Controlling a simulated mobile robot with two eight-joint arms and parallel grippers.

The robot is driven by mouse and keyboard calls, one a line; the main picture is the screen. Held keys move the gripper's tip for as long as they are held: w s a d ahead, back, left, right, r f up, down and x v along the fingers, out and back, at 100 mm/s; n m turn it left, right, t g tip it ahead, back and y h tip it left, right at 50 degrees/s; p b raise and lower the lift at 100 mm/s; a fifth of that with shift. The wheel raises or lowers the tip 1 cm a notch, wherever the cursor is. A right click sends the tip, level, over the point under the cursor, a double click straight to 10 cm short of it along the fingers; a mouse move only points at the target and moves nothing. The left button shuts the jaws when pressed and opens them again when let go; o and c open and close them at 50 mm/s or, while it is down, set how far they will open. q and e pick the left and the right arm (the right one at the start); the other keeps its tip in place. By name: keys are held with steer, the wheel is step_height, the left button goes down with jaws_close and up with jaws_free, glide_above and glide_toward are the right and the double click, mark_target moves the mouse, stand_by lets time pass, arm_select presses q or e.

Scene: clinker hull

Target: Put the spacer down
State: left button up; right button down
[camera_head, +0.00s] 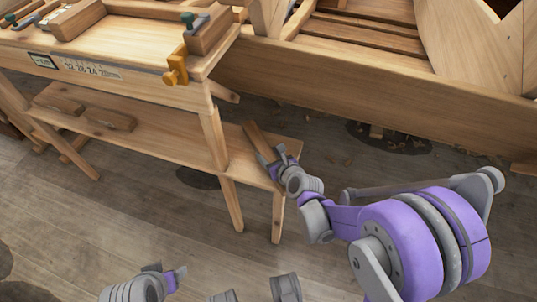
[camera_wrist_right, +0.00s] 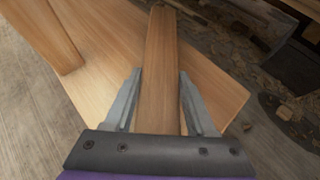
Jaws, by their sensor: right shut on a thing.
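The spacer is a slim, straight wooden bar; it shows in the head view (camera_head: 257,137) and in the wrist view (camera_wrist_right: 160,65). My right gripper (camera_head: 273,156) is shut on it, with one grey finger along each side in the wrist view (camera_wrist_right: 160,85). The spacer points away from the gripper, over the right end of the bench's lower shelf (camera_head: 287,150). I cannot tell whether it touches the shelf. The spacer's near end is hidden between the fingers. My left gripper (camera_head: 172,279) is at the bottom of the head view, and its jaws are not clear.
The workbench (camera_head: 130,82) stands at the left, with an orange clamp (camera_head: 176,67) on its edge. Wooden blocks (camera_head: 108,119) lie on the shelf's left part. A bench leg (camera_head: 214,138) rises left of the spacer. The wooden hull (camera_head: 370,100) is behind, with shavings on the floor.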

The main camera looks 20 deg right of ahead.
steer(key=shift+f, duration=0.2)
steer(key=shift+c, duration=1.1)
jaws_free()
steer(key=shift+r, duration=0.15)
